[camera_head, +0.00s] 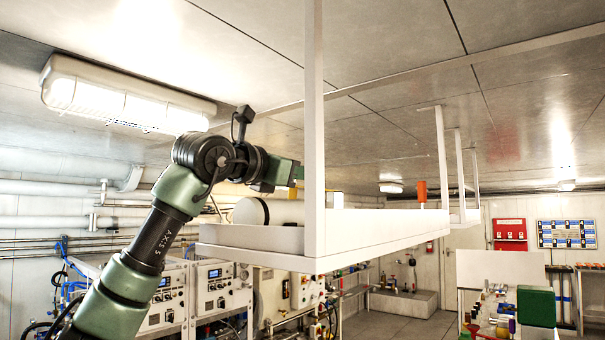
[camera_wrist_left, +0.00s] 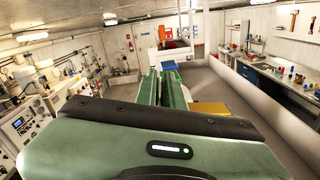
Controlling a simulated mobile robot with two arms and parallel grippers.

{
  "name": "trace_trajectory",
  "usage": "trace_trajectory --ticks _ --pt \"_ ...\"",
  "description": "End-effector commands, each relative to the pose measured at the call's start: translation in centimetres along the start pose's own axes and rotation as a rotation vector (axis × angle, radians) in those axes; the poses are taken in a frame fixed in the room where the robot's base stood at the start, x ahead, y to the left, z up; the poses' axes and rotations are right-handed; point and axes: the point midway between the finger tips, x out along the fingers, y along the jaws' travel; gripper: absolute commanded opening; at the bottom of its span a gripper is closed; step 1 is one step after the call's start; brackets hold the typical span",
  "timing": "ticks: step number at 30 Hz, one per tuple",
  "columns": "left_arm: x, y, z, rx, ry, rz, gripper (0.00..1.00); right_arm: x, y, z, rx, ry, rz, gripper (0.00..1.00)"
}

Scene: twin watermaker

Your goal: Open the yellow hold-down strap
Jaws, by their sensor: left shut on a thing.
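My left gripper (camera_head: 292,174) reaches over the raised white shelf (camera_head: 300,240) in the head view. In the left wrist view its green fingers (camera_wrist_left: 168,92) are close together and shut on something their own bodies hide. A yellow piece (camera_wrist_left: 212,109), apparently part of the yellow hold-down strap, shows right beside the fingers. A little yellow (camera_head: 337,200) also shows behind the shelf's post in the head view. A white cylinder (camera_head: 264,211) lies on the shelf below the gripper. My right gripper is not in view.
White posts (camera_head: 314,110) run from the shelf to the ceiling close to my left arm. An orange object (camera_head: 422,191) stands farther along the shelf. A ceiling lamp (camera_head: 125,95) hangs near the arm. Equipment panels (camera_head: 215,288) stand below at left.

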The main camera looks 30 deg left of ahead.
Motion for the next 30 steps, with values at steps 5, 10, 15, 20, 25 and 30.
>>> trace_trajectory --ticks 5,10,15,20,25,30 --pt "0.07 0.06 -0.19 0.002 0.004 0.001 0.0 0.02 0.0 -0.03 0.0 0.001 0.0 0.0" --pt "0.08 0.06 -0.23 0.002 0.005 0.001 0.0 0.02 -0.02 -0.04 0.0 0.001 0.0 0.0" --pt "0.09 0.06 -0.27 0.002 0.006 0.001 0.0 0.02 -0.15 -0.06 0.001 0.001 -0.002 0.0" --pt "0.1 0.05 -0.3 0.002 0.007 0.001 0.0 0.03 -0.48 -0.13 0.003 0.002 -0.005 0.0" --pt "0.11 0.05 -0.32 0.002 0.007 0.001 0.0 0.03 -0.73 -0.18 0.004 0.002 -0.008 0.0" --pt "0.12 0.05 -0.34 0.002 0.008 0.001 0.0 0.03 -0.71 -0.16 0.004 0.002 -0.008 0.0"
